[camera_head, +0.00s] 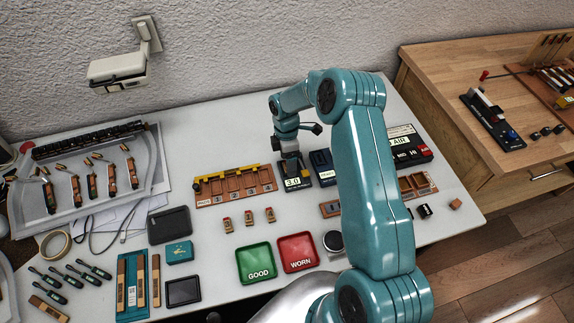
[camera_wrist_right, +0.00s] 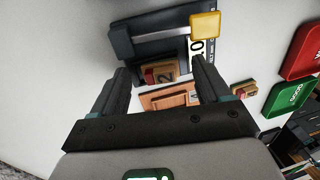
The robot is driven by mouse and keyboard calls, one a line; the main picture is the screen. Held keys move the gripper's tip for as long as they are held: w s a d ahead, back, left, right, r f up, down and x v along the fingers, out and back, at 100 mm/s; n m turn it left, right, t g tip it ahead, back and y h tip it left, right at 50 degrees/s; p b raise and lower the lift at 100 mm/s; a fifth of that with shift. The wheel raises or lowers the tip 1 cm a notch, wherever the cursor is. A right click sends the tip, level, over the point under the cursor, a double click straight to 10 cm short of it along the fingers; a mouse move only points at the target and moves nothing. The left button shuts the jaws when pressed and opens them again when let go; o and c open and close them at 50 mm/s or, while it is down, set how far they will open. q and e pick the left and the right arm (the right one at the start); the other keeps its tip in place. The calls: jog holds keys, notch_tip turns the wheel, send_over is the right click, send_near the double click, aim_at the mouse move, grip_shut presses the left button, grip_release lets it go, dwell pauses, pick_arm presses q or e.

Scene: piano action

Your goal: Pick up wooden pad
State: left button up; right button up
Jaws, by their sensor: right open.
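In the right wrist view a small wooden pad (camera_wrist_right: 170,73) with a red part and a "2" label sits at the grey gauge (camera_wrist_right: 150,38). My right gripper (camera_wrist_right: 160,68) is open, with one finger on each side of this pad; whether they touch it I cannot tell. In the head view the gripper (camera_head: 291,161) is over the gauge, whose display (camera_head: 294,183) reads 3.0, and the arm hides the pad. Three similar pads (camera_head: 249,217) stand in a row on the table. My left gripper is not in view.
A slotted wooden rack (camera_head: 235,191) lies left of the gauge. The green GOOD tray (camera_head: 256,270) and red WORN tray (camera_head: 298,240) are in front. Screwdrivers (camera_head: 60,281) lie at the left. A wooden bench (camera_head: 440,75) stands at the right.

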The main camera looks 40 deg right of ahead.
jog(key=shift+r, duration=0.1)
jog(key=c, duration=1.2)
notch_tip(320, 180, up, 19)
jog(key=b, duration=0.2)
jog(key=shift+t+h, duration=0.5)
jog(key=shift+t, duration=0.4)
jog(key=shift+s+d+f+b, duration=0.85)
jog(key=shift+d+f, duration=0.75)
jog(key=shift+f, duration=1.2)
jog(key=shift+s+d+f+b, duration=0.8)
jog(key=shift+d+f, duration=0.85)
jog(key=shift+f, duration=1.15)
jog(key=shift+s+d+f+b, duration=0.85)
jog(key=shift+d+f, duration=0.75)
jog(key=shift+f, duration=1.2)
